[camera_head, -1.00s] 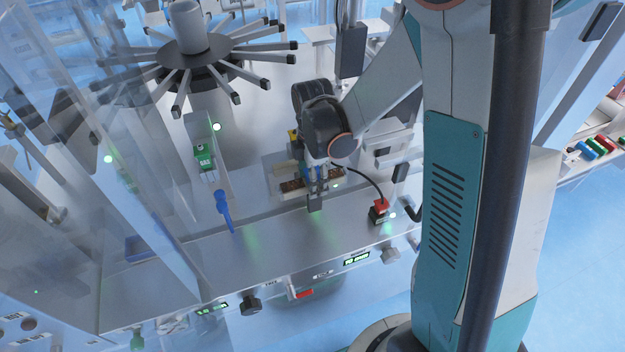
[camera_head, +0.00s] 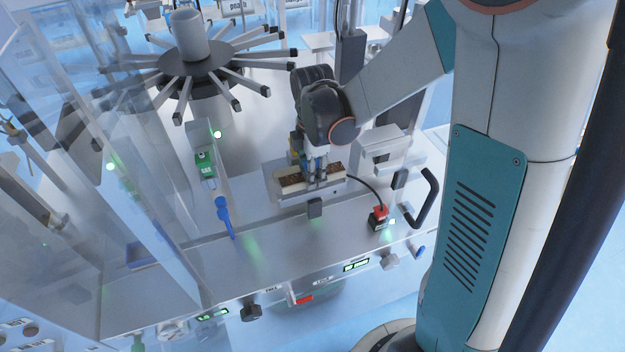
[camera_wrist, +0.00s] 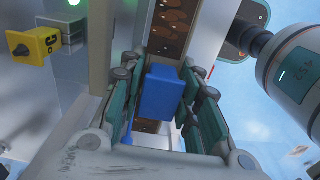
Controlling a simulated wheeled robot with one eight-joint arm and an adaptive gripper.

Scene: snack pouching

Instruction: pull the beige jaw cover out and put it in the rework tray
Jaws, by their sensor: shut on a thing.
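The beige jaw cover appears to be the long beige bar with a dark brown, tan-blotched strip (camera_head: 294,183) on the machine's deck. In the wrist view its brown strip (camera_wrist: 183,22) runs up from between my fingers. A blue block (camera_wrist: 160,91) sits between the fingers at the near end of this strip; I cannot tell whether it is joined to the bar. My gripper (camera_head: 317,181) points down at the bar's middle. In the wrist view my gripper (camera_wrist: 163,108) is shut on the blue block. The fingers hide part of the bar. I cannot make out the rework tray.
A red-topped button box (camera_head: 379,216) stands to the right, a blue handle (camera_head: 224,216) to the left. A dark block (camera_head: 315,208) is just in front of my gripper. A clear guard panel (camera_head: 140,180) stands at left, a spoked wheel (camera_head: 190,50) behind.

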